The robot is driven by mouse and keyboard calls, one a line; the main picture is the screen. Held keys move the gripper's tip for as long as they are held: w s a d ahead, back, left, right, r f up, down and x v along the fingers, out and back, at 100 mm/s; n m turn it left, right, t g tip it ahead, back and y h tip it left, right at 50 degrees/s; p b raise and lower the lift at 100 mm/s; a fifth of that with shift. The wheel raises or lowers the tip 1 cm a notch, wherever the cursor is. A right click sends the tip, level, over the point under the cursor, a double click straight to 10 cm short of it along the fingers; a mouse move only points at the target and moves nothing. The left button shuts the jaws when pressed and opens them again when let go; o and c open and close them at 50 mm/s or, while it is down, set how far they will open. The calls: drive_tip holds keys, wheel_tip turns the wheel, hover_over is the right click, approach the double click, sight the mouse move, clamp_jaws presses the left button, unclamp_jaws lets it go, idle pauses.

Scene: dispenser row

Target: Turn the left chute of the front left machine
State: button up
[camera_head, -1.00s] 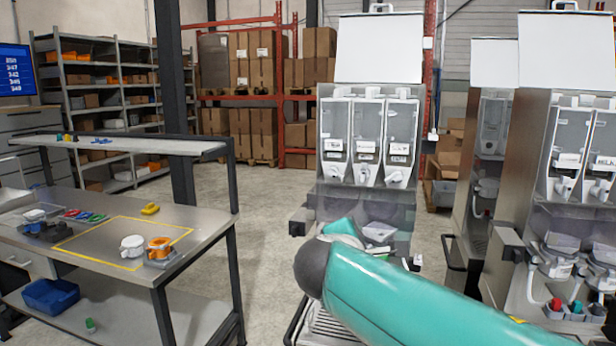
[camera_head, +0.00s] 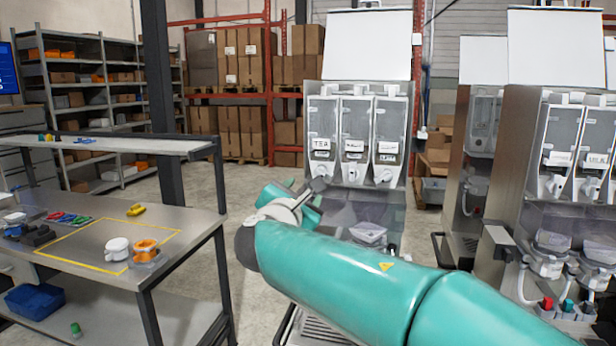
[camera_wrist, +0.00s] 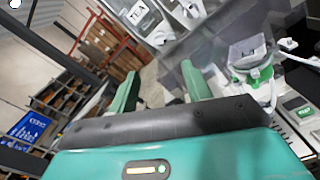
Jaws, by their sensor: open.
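The front left machine (camera_head: 357,128) stands in the middle of the head view, with its white lid raised and three clear canisters side by side. The left canister carries a label that seems to read TEA. The middle and right chutes show as white spouts. My gripper (camera_head: 308,190) is in front of the left canister's lower end, close to the left chute; contact cannot be told. In the wrist view my gripper (camera_wrist: 160,86) has its two green fingers apart with nothing between them.
Another machine (camera_head: 557,160) stands at the right with its lid up. Shelves and boxes stand behind. Bare floor lies between bench and machine.

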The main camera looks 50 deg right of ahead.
sight(318, 174)
drive_tip(key=x, duration=1.3)
drive_tip(key=c, duration=1)
